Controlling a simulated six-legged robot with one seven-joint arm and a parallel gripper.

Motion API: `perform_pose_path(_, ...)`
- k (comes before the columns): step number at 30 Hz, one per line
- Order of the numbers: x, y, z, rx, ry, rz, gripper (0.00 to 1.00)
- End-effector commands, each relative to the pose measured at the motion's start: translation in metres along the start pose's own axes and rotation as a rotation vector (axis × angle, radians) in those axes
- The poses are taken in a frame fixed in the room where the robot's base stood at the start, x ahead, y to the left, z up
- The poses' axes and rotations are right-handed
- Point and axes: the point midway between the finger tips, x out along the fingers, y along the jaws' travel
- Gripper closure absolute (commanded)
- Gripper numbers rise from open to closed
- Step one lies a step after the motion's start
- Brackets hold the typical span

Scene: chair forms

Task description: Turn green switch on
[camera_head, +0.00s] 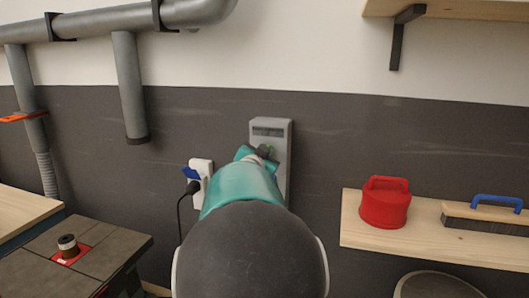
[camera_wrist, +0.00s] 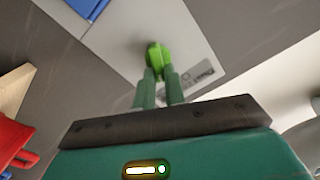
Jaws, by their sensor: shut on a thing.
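The green switch (camera_wrist: 156,52) sticks out from a grey wall box (camera_head: 280,126), which also shows in the wrist view (camera_wrist: 120,42). My gripper (camera_wrist: 159,75) is shut on the switch, with its two fingers on either side of the knob. In the head view, my gripper (camera_head: 262,153) is at the front of the box, and my arm hides the box's lower part. Only a small bit of green shows there. I cannot tell the switch's exact position.
A white socket (camera_head: 201,167) with a black plug and cable is just left of the box. A wooden shelf (camera_head: 430,250) at right bears a red container (camera_head: 385,207) and a blue-handled brush (camera_head: 487,212). Grey pipes (camera_head: 130,85) run along the upper left wall.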

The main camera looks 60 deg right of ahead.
Motion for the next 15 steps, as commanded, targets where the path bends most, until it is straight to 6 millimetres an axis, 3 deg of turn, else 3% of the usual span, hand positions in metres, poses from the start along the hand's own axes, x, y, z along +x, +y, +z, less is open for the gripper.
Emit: perform_pose_path(15,-0.0005,0.0049,0.0034,0.490,-0.004,0.000,1.00)
